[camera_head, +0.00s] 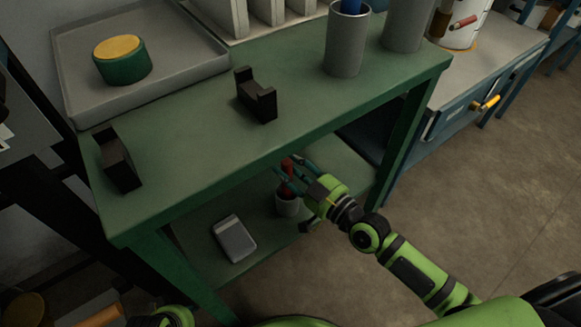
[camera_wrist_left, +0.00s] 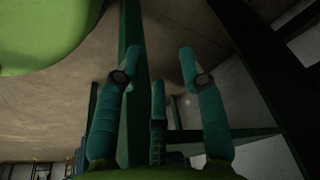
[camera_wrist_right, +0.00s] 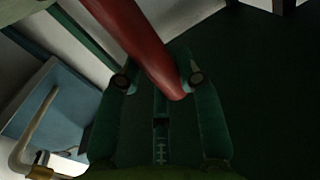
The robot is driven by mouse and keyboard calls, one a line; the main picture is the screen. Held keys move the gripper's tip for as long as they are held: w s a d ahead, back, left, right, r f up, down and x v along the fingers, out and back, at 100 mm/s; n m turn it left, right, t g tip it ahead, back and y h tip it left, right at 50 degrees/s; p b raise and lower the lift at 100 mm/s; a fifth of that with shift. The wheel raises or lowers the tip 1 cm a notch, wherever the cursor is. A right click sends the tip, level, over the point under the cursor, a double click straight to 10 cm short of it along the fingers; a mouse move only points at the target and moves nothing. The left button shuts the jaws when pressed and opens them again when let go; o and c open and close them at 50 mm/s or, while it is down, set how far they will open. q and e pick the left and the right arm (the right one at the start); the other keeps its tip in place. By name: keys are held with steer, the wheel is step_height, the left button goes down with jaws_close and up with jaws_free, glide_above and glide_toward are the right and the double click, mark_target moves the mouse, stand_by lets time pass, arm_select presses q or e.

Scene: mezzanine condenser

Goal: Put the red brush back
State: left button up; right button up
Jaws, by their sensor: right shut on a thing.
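The red brush (camera_head: 287,182) shows as a red handle at the lower shelf of the green bench. My right gripper (camera_head: 289,171) is shut on it. The handle also crosses the right wrist view (camera_wrist_right: 140,38) between the fingers; its head is not clear. My left gripper (camera_wrist_left: 161,74) is open and empty in the left wrist view; in the head view only part of that arm shows at the bottom left.
The green bench top (camera_head: 190,150) carries two black cradles (camera_head: 122,165) (camera_head: 258,100), a grey cylinder (camera_head: 345,45) and a tray (camera_head: 170,72) with a yellow-topped green tin (camera_head: 122,62). A pale box (camera_head: 234,240) lies on the lower shelf. A bench leg (camera_head: 402,130) stands right of my right gripper.

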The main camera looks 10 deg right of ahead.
arm_select(q)
steer(key=shift+r, duration=0.1)
arm_select(e)
steer(key=shift+f, duration=0.15)
steer(key=o, duration=1.1)
arm_select(q)
steer(key=shift+r, duration=0.2)
arm_select(e)
steer(key=shift+o, duration=0.2)
